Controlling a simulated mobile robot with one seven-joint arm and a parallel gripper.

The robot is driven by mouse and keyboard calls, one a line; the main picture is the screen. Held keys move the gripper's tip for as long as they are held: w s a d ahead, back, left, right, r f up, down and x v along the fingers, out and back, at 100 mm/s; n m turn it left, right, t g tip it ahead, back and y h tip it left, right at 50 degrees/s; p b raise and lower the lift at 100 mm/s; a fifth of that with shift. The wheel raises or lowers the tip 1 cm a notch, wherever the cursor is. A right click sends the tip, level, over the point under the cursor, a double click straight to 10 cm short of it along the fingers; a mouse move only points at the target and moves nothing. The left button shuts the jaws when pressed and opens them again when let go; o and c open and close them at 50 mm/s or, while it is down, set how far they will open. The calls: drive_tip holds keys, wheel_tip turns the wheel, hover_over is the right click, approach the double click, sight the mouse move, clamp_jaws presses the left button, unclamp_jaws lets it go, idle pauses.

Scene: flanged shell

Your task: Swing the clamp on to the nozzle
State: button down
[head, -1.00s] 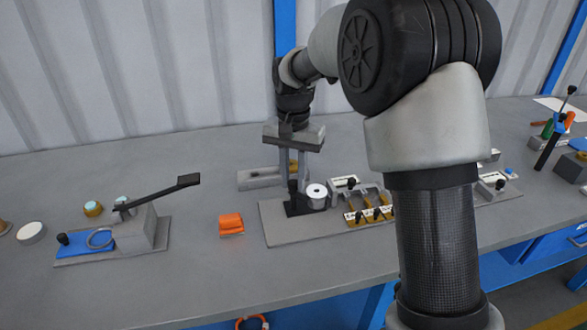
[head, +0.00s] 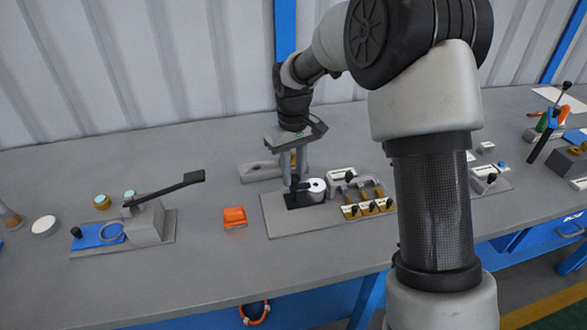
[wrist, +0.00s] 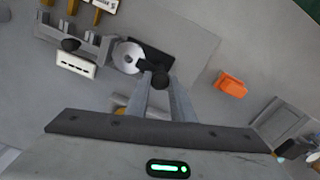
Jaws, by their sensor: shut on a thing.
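The nozzle is a short grey cylinder with a white top and a dark centre hole (head: 317,186); it also shows in the wrist view (wrist: 125,54). The black clamp (head: 294,201) stands on the plate at the nozzle's left, and its dark arm seems to reach the nozzle's near left rim. In the wrist view the clamp's black base (wrist: 155,60) lies beside the white disc. My gripper (wrist: 160,84) is shut on the clamp's black knob (wrist: 160,77). In the head view my gripper (head: 295,182) partly hides the clamp, so exact contact with the nozzle is unclear.
A grey base plate (head: 290,226) carries the nozzle and several brass-coloured fittings (head: 367,209) to its right. An orange block (head: 234,217) lies left of the plate. A blue fixture with a long black lever (head: 165,190) stands further left. A grey block (head: 258,172) sits behind.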

sight(293, 177)
drive_tip(key=shift+n, duration=0.5)
drive_tip(key=c, duration=1.5)
unclamp_jaws()
drive_tip(key=shift+c, duration=0.2)
drive_tip(key=shift+r, duration=0.1)
wheel_tip(293, 177, up, 17)
drive_tip(key=p, duration=0.2)
drive_tip(key=shift+r+p, duration=0.15)
drive_tip(key=shift+p, duration=0.2)
